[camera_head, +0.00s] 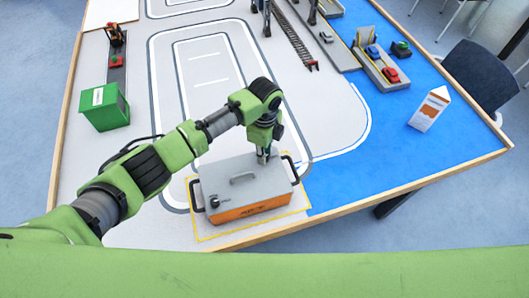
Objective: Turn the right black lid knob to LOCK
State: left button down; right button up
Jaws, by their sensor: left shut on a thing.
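An orange box (253,211) with a grey lid (238,192) stands inside a yellow outline at the table's front edge. The lid has a grey bar handle (243,178) in its middle and a black knob (214,201) near its front left corner. Black handles stick out at both ends. My left gripper (264,157) points down at the lid's back right part, shut on the right black knob. The gripper hides this knob, so its turn angle and any LOCK mark cannot be read. My right gripper is out of view.
A green container (104,108) stands at the left. A white and orange carton (430,109) stands on the blue area at the right. Toy cars and tracks lie farther back. The grey table left of the box is mostly clear.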

pick_arm(q)
jog(key=shift+m, duration=0.9)
jog(key=shift+r, duration=0.1)
jog(key=c, duration=1.9)
grip_release()
notch_tip(320, 180, up, 12)
